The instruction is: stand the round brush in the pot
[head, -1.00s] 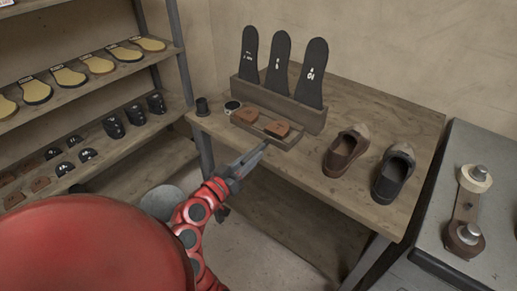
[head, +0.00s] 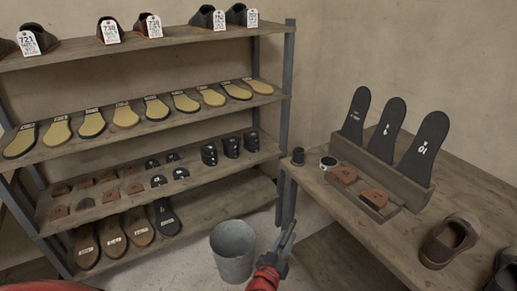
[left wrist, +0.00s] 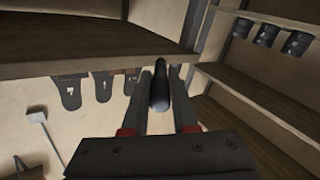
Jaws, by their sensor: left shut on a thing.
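My left gripper (head: 286,240) is low beside the workbench's left front corner, off the bench top. In the left wrist view, its fingers (left wrist: 160,100) are shut on a dark, rounded, slender thing (left wrist: 158,88), seemingly the round brush. It is seen nearly end-on, so its bristles cannot be made out. A small dark tin with a white rim (head: 328,163), which looks like the pot, stands upright on the bench near its left corner, apart from the gripper. My right gripper is not in view.
A dark spool-like cylinder (head: 298,156) stands left of the tin. A wooden rack (head: 383,165) holds upright insoles, with a tray of brown pieces (head: 372,197) in front. Shoes (head: 449,240) stand at right. A grey bucket (head: 232,252) is on the floor beside shelves (head: 150,145).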

